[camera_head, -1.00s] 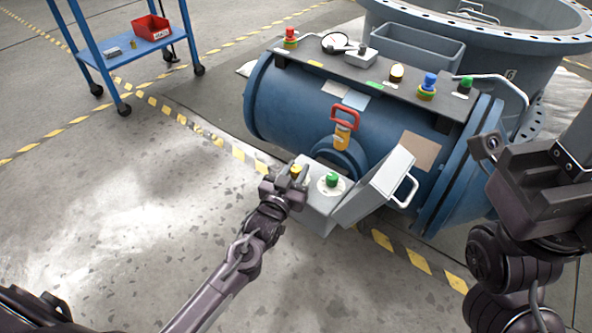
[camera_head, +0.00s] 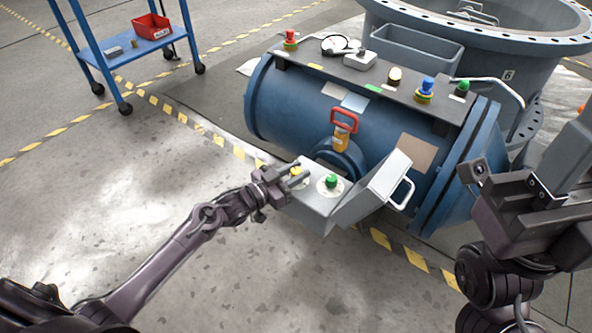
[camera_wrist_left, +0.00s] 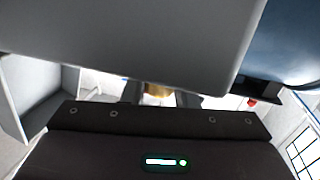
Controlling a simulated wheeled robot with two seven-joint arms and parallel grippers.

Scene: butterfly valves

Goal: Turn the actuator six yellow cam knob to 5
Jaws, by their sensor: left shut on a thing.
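The yellow cam knob (camera_head: 296,171) sits on the left part of the grey actuator box (camera_head: 316,208), on a pale dial. My left gripper (camera_head: 292,176) reaches it from the left and is shut on it. The dial's numbers are too small to read. A green knob (camera_head: 331,181) sits on a white dial to its right. In the left wrist view, a bit of the yellow knob (camera_wrist_left: 157,90) shows between the fingers, below a large grey panel that hides most of the view. My right gripper (camera_head: 508,178) hangs at the right, away from the box; its finger opening is unclear.
The box's open grey lid (camera_head: 388,182) stands up on the right. A red-handled orange part (camera_head: 343,128) rises behind the box on the blue pipe body (camera_head: 290,105). A shelf (camera_head: 382,76) above carries several knobs.

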